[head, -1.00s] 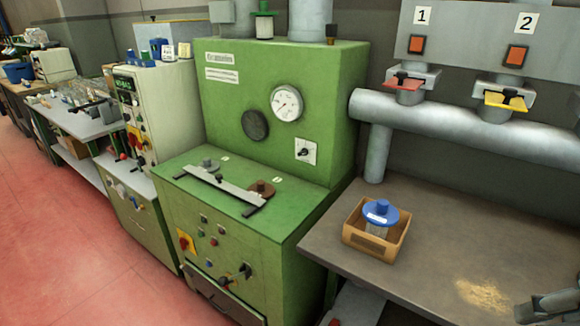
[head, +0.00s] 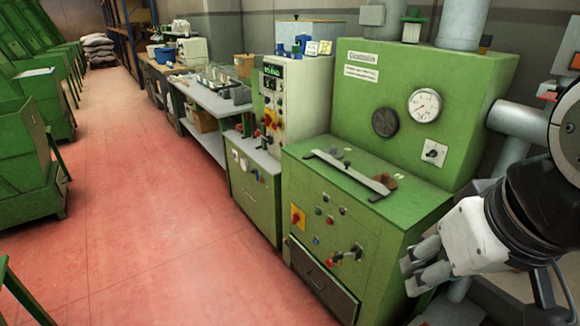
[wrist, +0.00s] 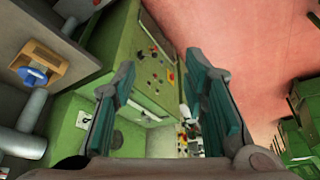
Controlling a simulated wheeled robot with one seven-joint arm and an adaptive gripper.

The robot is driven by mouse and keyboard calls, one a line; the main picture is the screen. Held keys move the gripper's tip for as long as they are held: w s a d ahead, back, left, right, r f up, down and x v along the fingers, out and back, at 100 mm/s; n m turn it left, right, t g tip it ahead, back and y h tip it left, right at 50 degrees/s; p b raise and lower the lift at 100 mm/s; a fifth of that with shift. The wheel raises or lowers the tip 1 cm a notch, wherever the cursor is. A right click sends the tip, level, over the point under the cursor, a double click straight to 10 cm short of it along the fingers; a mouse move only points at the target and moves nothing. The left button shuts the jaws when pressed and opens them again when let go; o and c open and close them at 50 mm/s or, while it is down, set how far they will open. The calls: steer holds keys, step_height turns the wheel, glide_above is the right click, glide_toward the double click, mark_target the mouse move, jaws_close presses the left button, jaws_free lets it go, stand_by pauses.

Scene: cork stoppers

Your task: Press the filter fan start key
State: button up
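A green machine (head: 405,75) stands right of centre in the head view. Its front panel carries several small round buttons (head: 329,220), a red rotary switch on a yellow plate (head: 297,217) and a lever-like control (head: 347,254). The labels are too small to read, so I cannot tell which is the filter fan start key. My gripper (head: 428,262) is at the lower right, in front of the machine's right side in the picture, apart from the controls. In the wrist view my gripper (wrist: 160,65) has its teal-padded fingers spread and nothing between them; the machine's panel (wrist: 155,62) shows beyond.
A cream control cabinet (head: 290,95) with a display and more buttons adjoins the machine on the left. A box with a blue-topped object (wrist: 38,70) sits on a bench at the wrist view's left. Green bins (head: 25,160) line the far left. The red floor (head: 150,230) between is clear.

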steer(key=shift+a, duration=0.3)
